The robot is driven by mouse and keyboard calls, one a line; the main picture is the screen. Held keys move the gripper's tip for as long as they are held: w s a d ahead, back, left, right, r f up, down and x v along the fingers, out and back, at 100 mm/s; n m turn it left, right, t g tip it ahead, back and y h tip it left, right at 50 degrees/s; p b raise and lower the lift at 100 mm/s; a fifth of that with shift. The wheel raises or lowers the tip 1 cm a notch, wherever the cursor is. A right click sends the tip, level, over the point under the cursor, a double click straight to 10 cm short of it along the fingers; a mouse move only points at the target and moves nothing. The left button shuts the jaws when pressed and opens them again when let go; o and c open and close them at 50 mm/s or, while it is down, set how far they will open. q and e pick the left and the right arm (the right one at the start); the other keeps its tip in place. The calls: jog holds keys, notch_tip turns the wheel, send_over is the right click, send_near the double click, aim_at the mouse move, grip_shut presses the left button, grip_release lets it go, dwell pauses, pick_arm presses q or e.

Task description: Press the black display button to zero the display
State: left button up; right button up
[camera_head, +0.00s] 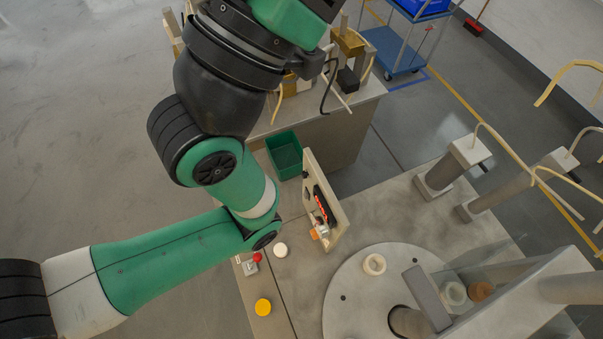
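An upright beige panel (339,222) stands on the grey bench, holding a black display (321,198) with red markings too small to read. A small dark round part (306,175) shows on the panel's upper left edge; I cannot tell whether it is the black button. A small orange part (314,234) is at the panel's lower end. My green and black arm crosses the left and top of the view, its elbow close to the left of the panel. I see no gripper fingers of either arm.
A red knob (257,257), a white round piece (280,250) and a yellow button (263,307) are on the bench left of the round plate (350,275). A green bin (285,154) stands behind the panel. Grey posts with yellow tubes are at the right.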

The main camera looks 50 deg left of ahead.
pick_arm(q)
grip_shut()
dwell(1.5)
